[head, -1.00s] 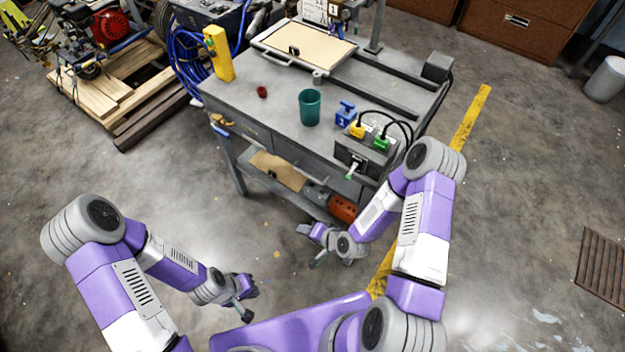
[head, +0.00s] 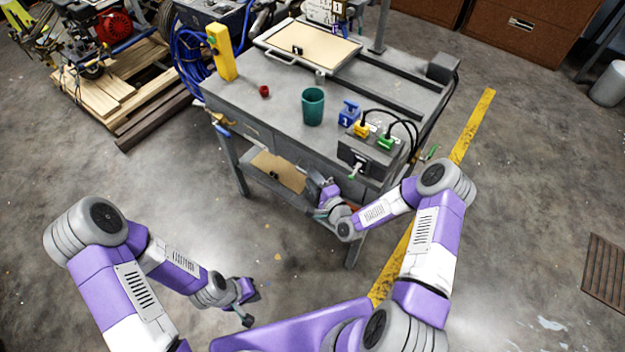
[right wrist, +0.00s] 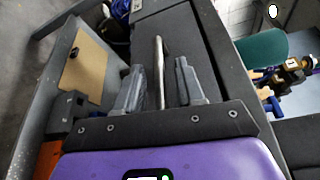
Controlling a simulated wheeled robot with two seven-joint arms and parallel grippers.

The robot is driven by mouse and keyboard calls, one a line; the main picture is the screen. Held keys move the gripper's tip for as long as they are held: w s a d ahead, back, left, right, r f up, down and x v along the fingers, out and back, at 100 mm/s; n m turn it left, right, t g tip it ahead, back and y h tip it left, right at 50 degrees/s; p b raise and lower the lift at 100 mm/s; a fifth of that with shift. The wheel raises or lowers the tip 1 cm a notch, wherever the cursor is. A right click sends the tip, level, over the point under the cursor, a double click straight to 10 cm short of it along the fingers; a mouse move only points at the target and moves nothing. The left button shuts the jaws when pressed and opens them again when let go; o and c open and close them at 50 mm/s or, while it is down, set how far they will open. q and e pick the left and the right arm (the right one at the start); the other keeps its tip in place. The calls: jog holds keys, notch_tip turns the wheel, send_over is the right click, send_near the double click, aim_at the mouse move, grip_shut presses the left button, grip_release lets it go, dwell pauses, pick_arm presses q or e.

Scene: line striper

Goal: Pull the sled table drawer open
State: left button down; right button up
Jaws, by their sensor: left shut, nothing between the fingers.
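The grey sled table (head: 278,95) stands ahead. In the right wrist view, the dark drawer front (right wrist: 205,60) carries a long metal bar handle (right wrist: 159,60). My right gripper (head: 322,188) is at the table's front, below the tabletop, and hides part of the front in the head view. In the right wrist view its two fingers (right wrist: 158,85) are open, one on each side of the handle, with visible gaps. My left gripper (head: 250,308) is shut and empty, low over the floor, away from the table.
A green cup (head: 313,107), a blue block (head: 348,114), a red piece (head: 264,91) and a grey box with cables (head: 368,152) stand on the tabletop. A lower shelf holds a tan board (head: 280,170). A yellow post (head: 222,55) stands at the left corner. Floor in front is clear.

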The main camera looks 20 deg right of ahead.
jog(key=shift+w, duration=0.15)
grip_shut()
jog(key=shift+a, duration=0.1)
